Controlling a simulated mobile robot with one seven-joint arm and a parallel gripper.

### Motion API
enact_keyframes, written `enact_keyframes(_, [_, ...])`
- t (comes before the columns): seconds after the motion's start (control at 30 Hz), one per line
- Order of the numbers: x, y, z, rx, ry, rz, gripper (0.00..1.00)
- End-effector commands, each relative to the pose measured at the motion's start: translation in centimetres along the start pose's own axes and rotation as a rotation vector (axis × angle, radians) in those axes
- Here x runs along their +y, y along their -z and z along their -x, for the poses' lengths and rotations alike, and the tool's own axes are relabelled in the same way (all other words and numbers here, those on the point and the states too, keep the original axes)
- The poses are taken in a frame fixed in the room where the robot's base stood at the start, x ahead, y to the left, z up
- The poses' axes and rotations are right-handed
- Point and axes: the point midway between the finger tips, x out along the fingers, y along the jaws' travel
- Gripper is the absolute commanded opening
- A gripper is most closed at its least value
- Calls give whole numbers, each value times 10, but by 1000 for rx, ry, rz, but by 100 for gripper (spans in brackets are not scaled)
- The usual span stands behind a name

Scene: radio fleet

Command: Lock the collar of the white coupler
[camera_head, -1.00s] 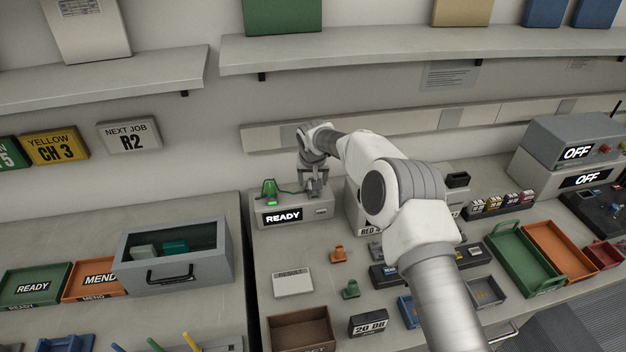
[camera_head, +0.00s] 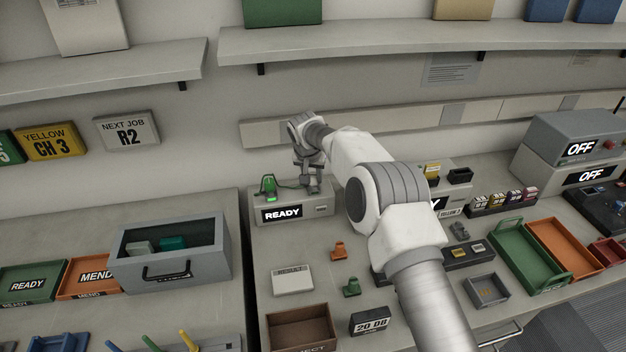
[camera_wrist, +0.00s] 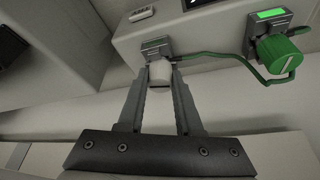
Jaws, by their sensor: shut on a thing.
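The white coupler (camera_wrist: 160,72) sits at a grey socket on the READY box and shows in the wrist view between my fingertips. My gripper (camera_wrist: 160,80) is shut on it, with one finger on each side. In the head view my gripper (camera_head: 312,186) is over the right part of the box (camera_head: 292,204), and the coupler is too small to make out there. A green cable runs from the socket side to a green knob (camera_wrist: 280,53) with a pale line on its face. I cannot tell the collar's lock state.
A grey open bin (camera_head: 200,270) stands left of the box, across a gap between benches. Orange (camera_head: 338,251) and green (camera_head: 351,287) small parts lie in front of it. Green (camera_head: 530,255) and orange (camera_head: 563,250) trays are at right. A shelf runs above.

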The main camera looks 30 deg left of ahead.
Motion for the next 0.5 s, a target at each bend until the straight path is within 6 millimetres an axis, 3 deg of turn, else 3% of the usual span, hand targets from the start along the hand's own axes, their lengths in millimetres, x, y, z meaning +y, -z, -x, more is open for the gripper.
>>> enact_keyframes(0.23, [-1, -1, -2, 0, -65, -155, 0])
enact_keyframes(0.47, [0, -2, -2, -3, -71, -167, 0])
enact_keyframes(0.5, [0, -2, -2, -3, -70, -167, 39])
